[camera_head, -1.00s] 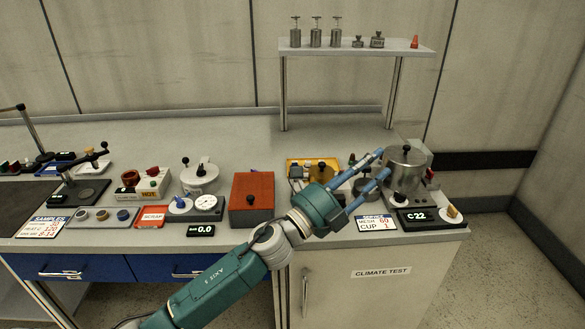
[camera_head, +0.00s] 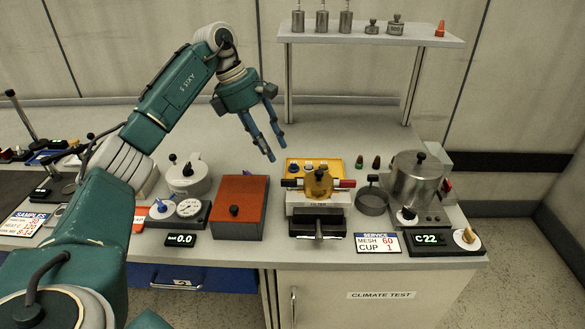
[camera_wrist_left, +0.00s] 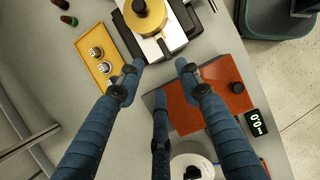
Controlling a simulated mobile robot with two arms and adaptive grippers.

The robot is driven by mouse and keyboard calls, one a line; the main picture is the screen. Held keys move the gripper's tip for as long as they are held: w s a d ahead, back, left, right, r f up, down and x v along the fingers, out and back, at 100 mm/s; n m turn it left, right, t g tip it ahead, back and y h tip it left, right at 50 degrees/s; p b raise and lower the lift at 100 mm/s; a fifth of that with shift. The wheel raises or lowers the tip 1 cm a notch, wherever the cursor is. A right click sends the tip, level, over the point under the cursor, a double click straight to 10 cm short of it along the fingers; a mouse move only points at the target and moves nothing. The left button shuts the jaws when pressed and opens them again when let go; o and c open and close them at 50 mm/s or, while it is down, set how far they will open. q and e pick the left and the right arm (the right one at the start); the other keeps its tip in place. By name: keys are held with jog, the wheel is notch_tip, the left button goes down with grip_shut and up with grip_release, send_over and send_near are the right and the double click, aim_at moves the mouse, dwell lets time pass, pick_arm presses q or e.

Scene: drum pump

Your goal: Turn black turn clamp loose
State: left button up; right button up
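A brass round pump body (camera_head: 319,183) sits on a pale metal block (camera_head: 318,198). A black-ended handle (camera_head: 291,184), seemingly the black turn clamp, sticks out at its left, and a red-ended one (camera_head: 346,184) at its right. The brass body also shows at the top of the left wrist view (camera_wrist_left: 145,14). My left gripper (camera_head: 272,147) hangs in the air up and left of the pump, fingers pointing down. Its fingers are spread and empty, also in the wrist view (camera_wrist_left: 157,88), and touch nothing. My right gripper is out of view.
An orange-red box (camera_head: 238,207) stands left of the pump, with a gauge (camera_head: 188,208) beyond. A yellow tray (camera_head: 300,168) lies behind it. A sieve cup (camera_head: 372,200) and steel pot (camera_head: 417,180) stand right. A raised shelf (camera_head: 370,30) is behind.

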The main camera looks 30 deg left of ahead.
aim_at(292, 185)
pick_arm(q)
jog(key=x, duration=0.3)
jog(key=p+x, duration=0.1)
jog(key=x, duration=0.5)
jog(key=shift+s+d+f, duration=0.25)
jog(key=shift+d, duration=0.05)
jog(key=shift+w, duration=0.1)
jog(key=c, duration=0.3)
grip_shut()
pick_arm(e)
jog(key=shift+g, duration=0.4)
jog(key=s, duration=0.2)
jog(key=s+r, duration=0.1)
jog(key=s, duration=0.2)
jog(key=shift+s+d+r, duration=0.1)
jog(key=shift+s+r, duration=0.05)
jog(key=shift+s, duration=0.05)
